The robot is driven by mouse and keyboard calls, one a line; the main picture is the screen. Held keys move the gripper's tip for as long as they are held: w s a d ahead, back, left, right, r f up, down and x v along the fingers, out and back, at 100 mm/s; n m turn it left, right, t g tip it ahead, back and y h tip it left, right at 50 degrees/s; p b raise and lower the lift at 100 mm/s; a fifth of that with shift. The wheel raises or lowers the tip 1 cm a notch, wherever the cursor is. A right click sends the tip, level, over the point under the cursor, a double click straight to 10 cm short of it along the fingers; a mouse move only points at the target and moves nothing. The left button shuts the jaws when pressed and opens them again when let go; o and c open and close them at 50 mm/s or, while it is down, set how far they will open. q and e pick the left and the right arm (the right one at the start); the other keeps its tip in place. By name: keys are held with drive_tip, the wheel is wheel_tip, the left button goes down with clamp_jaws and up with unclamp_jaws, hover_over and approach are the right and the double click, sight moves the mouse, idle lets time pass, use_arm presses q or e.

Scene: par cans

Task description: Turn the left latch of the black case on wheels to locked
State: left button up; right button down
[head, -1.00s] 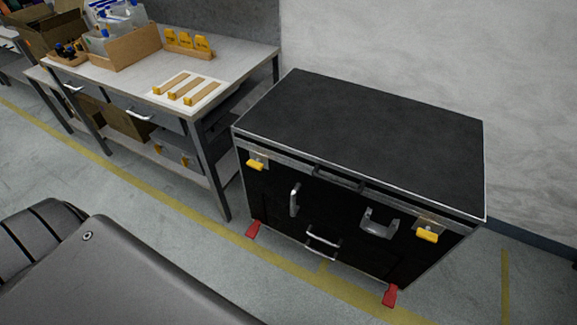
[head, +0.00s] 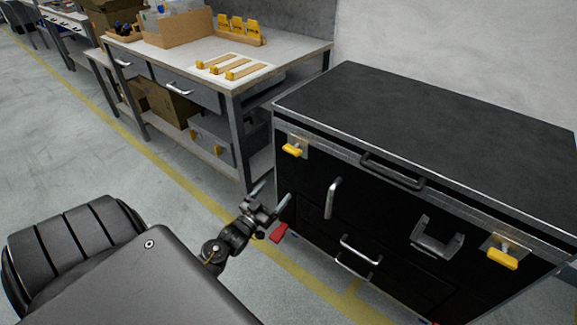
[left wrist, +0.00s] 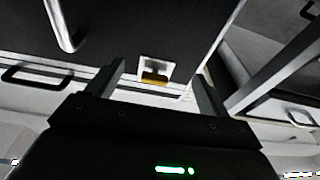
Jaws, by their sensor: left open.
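The black case (head: 420,135) stands on the floor at the right of the head view. Its left latch (head: 293,150) is a yellow handle on a metal plate at the upper left of the front face. The handle lies roughly sideways. In the left wrist view the latch (left wrist: 155,76) shows beyond and between my fingers. A second yellow latch (head: 502,258) is at the right of the front. My left gripper (head: 270,196) is open and empty, in front of the case's left edge, below the left latch and apart from it. My right gripper is not in view.
A workbench (head: 290,58) stands left of the case, with a box (head: 180,30) and yellow-tipped wooden pieces (head: 228,66) on it. Metal handles (head: 333,198) stick out of the case front. A red wheel pedal (head: 279,233) is at its lower left. Floor in front is clear.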

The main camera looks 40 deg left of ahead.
sight(290, 153)
use_arm(q)
wheel_tip(290, 153, up, 6)
drive_tip(key=a+t+b, duration=0.1)
drive_tip(key=t, duration=0.1)
drive_tip(key=shift+m+h, duration=0.3)
drive_tip(key=x, duration=0.9)
drive_tip(key=shift+w+r+b, duration=0.25)
drive_tip(key=shift+w+b, duration=0.05)
drive_tip(key=shift+w+r, duration=0.15)
drive_tip(key=shift+w, duration=0.3)
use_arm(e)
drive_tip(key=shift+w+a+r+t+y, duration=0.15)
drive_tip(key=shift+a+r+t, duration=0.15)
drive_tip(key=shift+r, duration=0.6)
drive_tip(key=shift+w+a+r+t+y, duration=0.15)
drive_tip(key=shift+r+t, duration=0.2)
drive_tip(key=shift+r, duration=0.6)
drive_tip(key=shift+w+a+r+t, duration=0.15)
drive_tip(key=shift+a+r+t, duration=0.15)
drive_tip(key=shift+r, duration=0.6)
use_arm(q)
drive_tip(key=c, duration=1)
drive_tip(key=shift+a, duration=0.1)
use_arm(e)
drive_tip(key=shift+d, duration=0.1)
